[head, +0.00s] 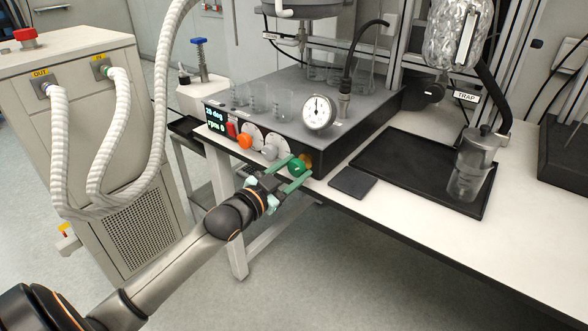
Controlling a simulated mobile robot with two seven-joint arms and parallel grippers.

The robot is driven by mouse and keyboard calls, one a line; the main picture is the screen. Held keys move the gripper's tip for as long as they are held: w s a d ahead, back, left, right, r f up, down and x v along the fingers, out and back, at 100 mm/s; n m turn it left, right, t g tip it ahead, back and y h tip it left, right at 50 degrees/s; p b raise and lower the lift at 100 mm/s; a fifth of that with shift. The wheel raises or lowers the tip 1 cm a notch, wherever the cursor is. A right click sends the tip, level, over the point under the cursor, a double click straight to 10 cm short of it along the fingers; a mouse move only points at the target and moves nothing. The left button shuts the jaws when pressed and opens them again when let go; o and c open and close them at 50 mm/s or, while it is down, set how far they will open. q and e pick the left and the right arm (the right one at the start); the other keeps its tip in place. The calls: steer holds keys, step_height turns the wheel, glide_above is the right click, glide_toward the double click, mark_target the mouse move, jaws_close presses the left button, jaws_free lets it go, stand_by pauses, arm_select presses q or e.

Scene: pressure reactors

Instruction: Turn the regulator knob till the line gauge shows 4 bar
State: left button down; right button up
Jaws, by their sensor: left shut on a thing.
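A round white gauge (319,112) stands on the top front edge of the box, above the knob. A thin dark needle shows on its face, but the scale is too small to read. My right gripper is not in view.
An orange knob (245,141) and a grey knob (270,152) sit left on the same panel, beside a lit display (215,119). A dark pad (352,182) and a black tray (400,168) lie right on the white bench (440,235). Thick ribbed hoses (160,100) hang at left.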

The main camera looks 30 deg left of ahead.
arm_select(q)
steer(key=shift+r+n+p, duration=0.25)
steer(key=shift+n+p, duration=0.25)
steer(key=shift+p, duration=0.4)
steer(key=shift+n+p, duration=0.3)
steer(key=shift+p, duration=0.2)
steer(key=shift+f, duration=0.1)
steer(key=shift+f+n, duration=0.15)
steer(key=shift+n, duration=0.15)
steer(key=shift+c, duration=1.3)
jaws_free()
